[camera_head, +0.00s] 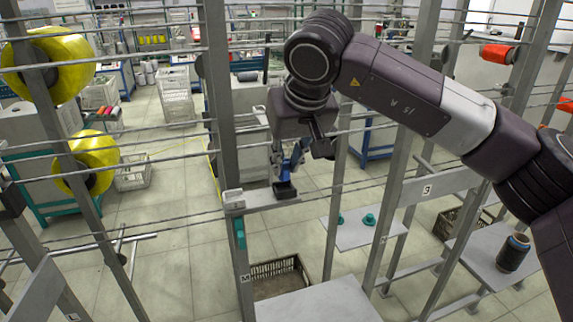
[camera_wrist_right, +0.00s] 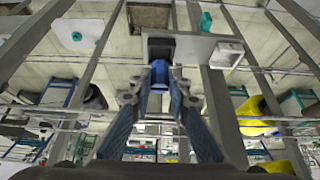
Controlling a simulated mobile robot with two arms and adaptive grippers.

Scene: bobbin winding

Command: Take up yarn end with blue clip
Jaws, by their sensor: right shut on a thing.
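My right gripper (camera_head: 289,160) hangs down in front of a rack post in the head view. It is shut on the blue clip, whose blue body shows between the fingertips in the right wrist view (camera_wrist_right: 160,76). The clip is at a small black holder (camera_head: 286,190) on a narrow grey ledge (camera_head: 262,202); the holder also shows in the wrist view (camera_wrist_right: 160,48). I cannot tell whether the clip still touches the holder. No yarn end can be made out at the clip. My left gripper is not in view.
A pale block (camera_head: 232,197) sits on the ledge's left end, with a teal piece (camera_head: 240,233) below. Grey posts and thin horizontal rods surround the gripper. Yellow yarn spools (camera_head: 50,62) hang at left, and a dark spool (camera_head: 513,252) stands on a shelf at right.

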